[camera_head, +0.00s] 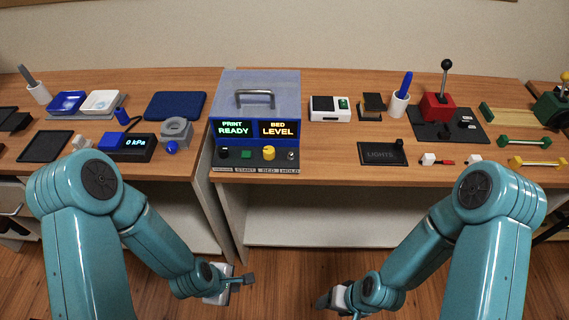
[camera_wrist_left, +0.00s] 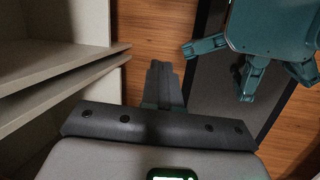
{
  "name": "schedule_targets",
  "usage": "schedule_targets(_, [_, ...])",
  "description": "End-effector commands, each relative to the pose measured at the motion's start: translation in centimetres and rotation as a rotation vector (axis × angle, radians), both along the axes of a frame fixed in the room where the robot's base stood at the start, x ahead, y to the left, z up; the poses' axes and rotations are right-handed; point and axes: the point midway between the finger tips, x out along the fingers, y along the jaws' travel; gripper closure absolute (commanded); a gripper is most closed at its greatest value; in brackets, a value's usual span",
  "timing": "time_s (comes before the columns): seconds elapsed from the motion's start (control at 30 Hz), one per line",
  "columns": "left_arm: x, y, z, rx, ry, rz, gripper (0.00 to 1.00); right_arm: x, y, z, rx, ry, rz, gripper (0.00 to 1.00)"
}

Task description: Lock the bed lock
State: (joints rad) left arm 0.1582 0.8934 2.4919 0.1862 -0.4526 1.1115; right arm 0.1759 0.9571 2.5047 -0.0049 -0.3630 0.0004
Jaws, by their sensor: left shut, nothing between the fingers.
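The blue printer box (camera_head: 257,105) stands on the desk, with lit screens reading PRINT READY and BED LEVEL. Its front ledge carries a black knob, a green button, a yellow knob (camera_head: 268,153) over a label that seems to read BED, and a small silver switch (camera_head: 291,155) near the label HOLD. Which way the yellow knob is turned is too small to tell. My left gripper (camera_head: 248,280) is low in front of the desk, well below the box. Its fingers (camera_wrist_left: 163,85) are together and empty in the left wrist view. My right gripper (camera_head: 322,300) is also low; its fingers are unclear.
The desk's front edge (camera_head: 380,182) lies between my grippers and the box. An open shelf (camera_head: 320,232) is under it. A LIGHTS panel (camera_head: 387,152) lies right of the box, and a kPa display (camera_head: 130,147) left. Open floor lies around my grippers.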

Motion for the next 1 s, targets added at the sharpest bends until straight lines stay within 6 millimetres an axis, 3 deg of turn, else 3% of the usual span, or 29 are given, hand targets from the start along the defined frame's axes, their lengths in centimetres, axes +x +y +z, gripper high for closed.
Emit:
schedule_targets(0.13, [4.8, 0.9, 1.4, -0.056, -0.066, 0.465, 1.0, 0.0, 0.0, -2.5, 0.0, 0.001, 0.0, 0.4])
schedule_targets(0.23, [8.6, 0.9, 3.8, -0.161, -0.149, 0.774, 1.0, 0.0, 0.0, -4.7, 0.0, 0.001, 0.0, 0.4])
schedule_targets(0.3, [11.3, 0.3, 6.4, -0.288, -0.228, 0.975, 1.0, 0.0, 0.0, -6.8, 0.0, 0.001, 0.0, 0.4])
schedule_targets(0.4, [14.0, -1.3, 11.0, -0.498, -0.328, 1.151, 1.0, 0.0, 0.0, -9.7, 0.0, 0.001, 0.0, 0.4])
schedule_targets(0.6, [14.5, -5.5, 18.9, -0.769, -0.47, 1.104, 1.0, 0.0, 0.0, -14.0, 0.0, 0.001, 0.0, 0.4])
schedule_targets(0.7, [13.8, -7.2, 21.1, -0.841, -0.503, 1.043, 1.0, 0.0, 0.0, -15.1, 0.0, 0.001, 0.0, 0.4])
schedule_targets(1.0, [13.2, -8.6, 22.2, -0.87, -0.508, 0.998, 1.0, 0.0, 0.0, -15.3, 0.0, 0.0, 0.0, 0.4])
